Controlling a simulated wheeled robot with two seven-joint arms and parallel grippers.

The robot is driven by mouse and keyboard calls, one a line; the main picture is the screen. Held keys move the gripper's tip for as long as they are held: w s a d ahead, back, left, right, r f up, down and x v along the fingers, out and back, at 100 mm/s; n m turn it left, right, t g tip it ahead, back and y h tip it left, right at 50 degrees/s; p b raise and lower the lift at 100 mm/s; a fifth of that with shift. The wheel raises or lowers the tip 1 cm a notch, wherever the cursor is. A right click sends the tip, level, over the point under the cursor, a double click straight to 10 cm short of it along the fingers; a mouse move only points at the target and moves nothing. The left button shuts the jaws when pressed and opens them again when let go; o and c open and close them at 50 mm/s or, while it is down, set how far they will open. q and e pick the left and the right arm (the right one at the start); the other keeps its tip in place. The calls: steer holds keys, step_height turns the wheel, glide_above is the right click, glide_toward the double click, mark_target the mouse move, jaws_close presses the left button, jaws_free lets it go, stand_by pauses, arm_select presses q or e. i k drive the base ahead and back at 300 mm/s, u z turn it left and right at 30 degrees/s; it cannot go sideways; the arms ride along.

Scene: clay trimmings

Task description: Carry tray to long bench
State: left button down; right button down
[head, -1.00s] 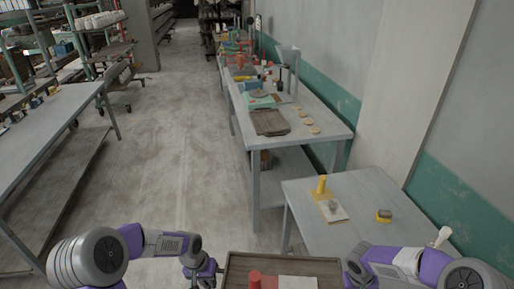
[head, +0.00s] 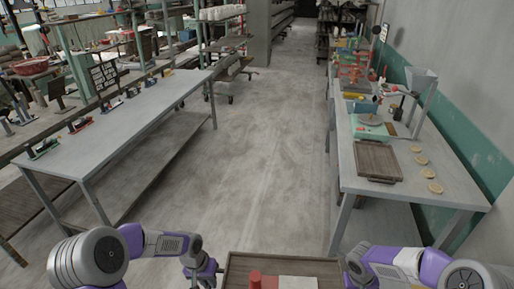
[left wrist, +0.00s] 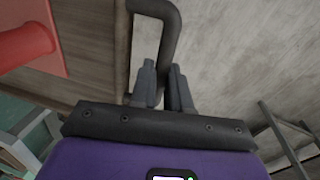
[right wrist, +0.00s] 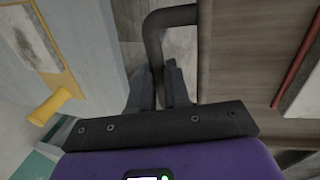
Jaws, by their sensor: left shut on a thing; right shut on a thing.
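A brown wooden tray (head: 236,270) is in front of me at the bottom of the head view, carrying a red cylindrical thing (head: 255,281) and a pale flat piece (head: 298,283). Its near part is cut off. My left gripper (head: 210,270) is shut on the tray's left dark handle, seen in the left wrist view (left wrist: 177,30). My right gripper (right wrist: 160,82) is shut on the other dark handle (right wrist: 155,35). A long grey bench (head: 125,125) stands at the left, with several small clamp-like tools along its far edge. Another long bench (head: 352,190) runs along the right wall.
The floor aisle (head: 265,150) between the benches is clear. A yellow-handled tool (right wrist: 50,105) on a grey surface lies close by in the right wrist view.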

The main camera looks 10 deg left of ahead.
mark_target(108, 134)
steer(key=u, duration=0.2)
steer(key=i, duration=0.95)
steer(key=u, duration=0.4)
steer(key=i, duration=1.05)
steer(key=u, duration=0.3)
steer(key=i, duration=1.1)
steer(key=u, duration=0.45)
steer(key=i, duration=1.25)
steer(key=u, duration=0.8)
steer(key=i, duration=1.05)
steer(key=u, duration=0.45)
steer(key=k, duration=0.25)
steer(key=u, duration=0.2)
steer(key=i, duration=0.1)
steer(key=z, duration=2.8)
